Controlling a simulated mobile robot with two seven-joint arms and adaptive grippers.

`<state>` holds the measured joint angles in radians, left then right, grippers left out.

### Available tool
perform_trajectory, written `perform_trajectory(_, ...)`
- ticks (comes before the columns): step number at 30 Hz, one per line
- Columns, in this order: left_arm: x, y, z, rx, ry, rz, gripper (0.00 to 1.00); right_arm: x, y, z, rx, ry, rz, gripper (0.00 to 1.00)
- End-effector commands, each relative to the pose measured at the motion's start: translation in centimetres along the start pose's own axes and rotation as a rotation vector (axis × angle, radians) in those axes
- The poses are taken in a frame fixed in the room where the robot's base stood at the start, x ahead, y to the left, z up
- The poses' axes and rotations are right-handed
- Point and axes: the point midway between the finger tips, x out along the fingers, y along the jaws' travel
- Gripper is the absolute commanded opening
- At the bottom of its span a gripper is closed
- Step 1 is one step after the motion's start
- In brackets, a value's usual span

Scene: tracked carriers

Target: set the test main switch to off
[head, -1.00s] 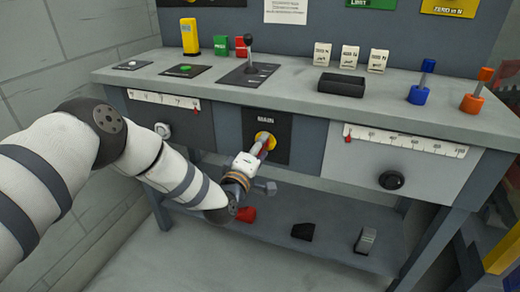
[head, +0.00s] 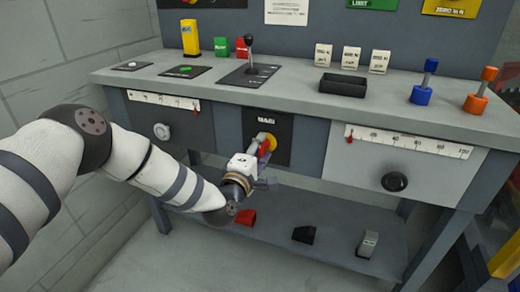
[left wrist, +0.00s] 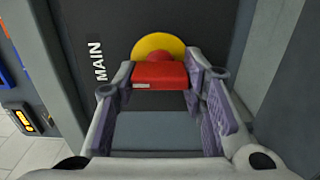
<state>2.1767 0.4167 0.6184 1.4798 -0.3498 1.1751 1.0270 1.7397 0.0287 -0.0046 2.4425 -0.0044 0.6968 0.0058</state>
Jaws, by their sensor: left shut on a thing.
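The main switch is a red handle (left wrist: 160,75) on a yellow round plate (left wrist: 157,46), set in a black panel marked MAIN (head: 278,128) on the bench front. In the head view the yellow plate (head: 270,141) shows just past my left gripper (head: 263,157). In the left wrist view my left gripper (left wrist: 165,92) has its two grey-purple fingers on either side of the red handle, shut on it. The gripper hides part of the handle in the head view. My right gripper is not in view.
The bench top (head: 210,95) above carries a black lever (head: 251,50), a black tray (head: 342,84), and blue (head: 424,82) and orange (head: 480,90) posts. A lower shelf (head: 330,235) holds several pedals. A black knob (head: 394,182) sits on the right panel.

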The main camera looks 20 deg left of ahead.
Motion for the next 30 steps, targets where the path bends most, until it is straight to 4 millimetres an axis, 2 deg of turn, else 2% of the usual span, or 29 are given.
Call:
perform_trajectory(3, 0.0, 0.0, 0.1, 0.000, -0.001, -0.001, 0.10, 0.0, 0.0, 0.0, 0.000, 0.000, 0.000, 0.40)
perform_trajectory(4, 0.0, 0.0, 0.1, 0.000, -0.001, -0.001, 0.43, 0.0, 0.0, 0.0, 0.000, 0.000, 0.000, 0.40)
perform_trajectory(6, 0.0, 0.0, 0.1, 0.001, -0.001, -0.001, 0.58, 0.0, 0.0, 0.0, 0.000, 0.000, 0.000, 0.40)
perform_trajectory(14, 0.0, 0.0, 0.0, 0.001, -0.001, -0.001, 0.58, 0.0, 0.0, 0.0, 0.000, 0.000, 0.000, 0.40)
perform_trajectory(17, -0.7, -0.1, 0.1, 0.000, -0.002, -0.003, 0.58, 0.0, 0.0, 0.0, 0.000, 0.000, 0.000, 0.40)
perform_trajectory(20, -2.7, -0.1, 0.0, -0.001, -0.001, -0.005, 0.58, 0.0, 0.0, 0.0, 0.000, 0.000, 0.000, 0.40)
perform_trajectory(27, -9.1, -0.1, 0.0, -0.001, -0.002, -0.005, 0.58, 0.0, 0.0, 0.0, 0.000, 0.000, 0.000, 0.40)
perform_trajectory(30, -10.9, -0.1, 0.0, 0.000, -0.001, -0.004, 0.58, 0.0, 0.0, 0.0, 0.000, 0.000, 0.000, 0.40)
